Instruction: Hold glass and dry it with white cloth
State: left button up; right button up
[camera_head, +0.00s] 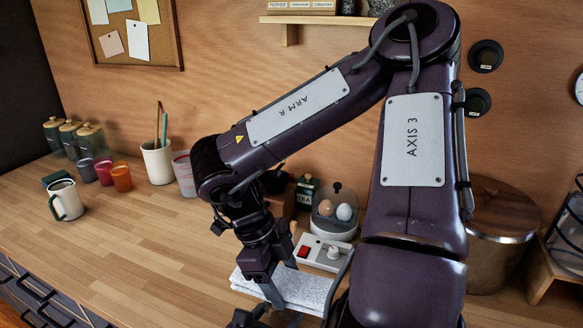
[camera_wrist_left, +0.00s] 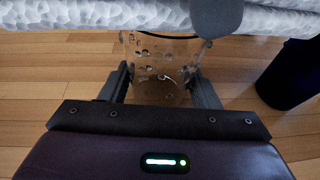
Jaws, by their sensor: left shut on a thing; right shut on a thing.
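A clear glass with small droplet-like spots (camera_wrist_left: 160,62) sits between the two fingers of my left gripper (camera_wrist_left: 163,85), which is shut on it. A white textured cloth (camera_wrist_left: 90,14) spans the top of the left wrist view, right by the glass's far rim; I cannot tell if they touch. In the head view the cloth (camera_head: 312,288) is a folded strip low in the middle. My right gripper (camera_head: 280,290) points down at it and is shut on it. The glass is hidden in the head view.
A wooden counter (camera_head: 130,240) is mostly clear at left. A white mug (camera_head: 66,200), coloured cups (camera_head: 121,177) and a utensil pot (camera_head: 157,160) stand there. Behind the cloth are an egg cooker (camera_head: 334,212) and a white switch box (camera_head: 322,252). A metal bin (camera_head: 497,235) stands at right.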

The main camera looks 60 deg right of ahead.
jog(key=shift+w+a, duration=0.15)
jog(key=shift+w, duration=0.9)
jog(key=shift+w+a, duration=0.1)
jog(key=shift+w, duration=0.9)
jog(key=shift+s+d, duration=0.2)
jog(key=shift+s, duration=1.55)
jog(key=shift+s+d, duration=0.2)
jog(key=shift+s, duration=1.55)
jog(key=shift+w+a, duration=0.2)
jog(key=shift+w, duration=1.55)
jog(key=shift+w+a, duration=0.2)
jog(key=shift+w, duration=1.55)
jog(key=shift+w+r, duration=0.1)
jog(key=shift+r, duration=3.9)
